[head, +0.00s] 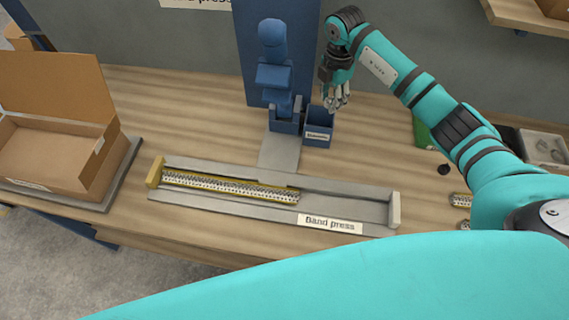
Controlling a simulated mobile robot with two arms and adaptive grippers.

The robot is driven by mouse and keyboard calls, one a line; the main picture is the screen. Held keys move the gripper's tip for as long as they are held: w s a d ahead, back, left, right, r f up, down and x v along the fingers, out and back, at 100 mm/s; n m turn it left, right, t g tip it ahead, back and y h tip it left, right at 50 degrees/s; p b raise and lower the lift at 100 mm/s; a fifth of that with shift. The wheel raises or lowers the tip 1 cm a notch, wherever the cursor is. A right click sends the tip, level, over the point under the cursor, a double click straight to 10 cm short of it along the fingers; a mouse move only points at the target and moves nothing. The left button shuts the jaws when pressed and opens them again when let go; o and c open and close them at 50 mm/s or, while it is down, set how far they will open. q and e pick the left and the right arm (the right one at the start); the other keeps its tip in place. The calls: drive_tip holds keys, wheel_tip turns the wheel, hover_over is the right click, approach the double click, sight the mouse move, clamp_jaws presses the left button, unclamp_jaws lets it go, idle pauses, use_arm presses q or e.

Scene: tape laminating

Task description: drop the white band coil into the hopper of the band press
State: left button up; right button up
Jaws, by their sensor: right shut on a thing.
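The band press is a blue upright machine (273,75) with a long grey bed (350,205) labelled "Band press". Its hopper (319,127) looks to be the small open blue box with a white label, right of the press column. My right gripper (336,101) is above the box's back right part, fingers pointing down. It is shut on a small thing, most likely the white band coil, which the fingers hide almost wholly. No white coil shows clearly elsewhere. My left gripper is out of view.
An open cardboard box (60,150) stands on a grey board at left. A grey tray (543,147), a small black thing (444,169) and a green thing (422,133) are at right.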

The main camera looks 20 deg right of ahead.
drive_tip(key=f, duration=0.1)
drive_tip(key=f+b, duration=0.2)
drive_tip(key=f, duration=0.1)
drive_tip(key=shift+w, duration=0.3)
drive_tip(key=o, duration=0.8)
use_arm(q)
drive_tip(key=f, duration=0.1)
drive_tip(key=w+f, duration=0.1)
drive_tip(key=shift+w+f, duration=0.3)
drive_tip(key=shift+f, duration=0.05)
use_arm(e)
wheel_tip(320, 180, up, 12)
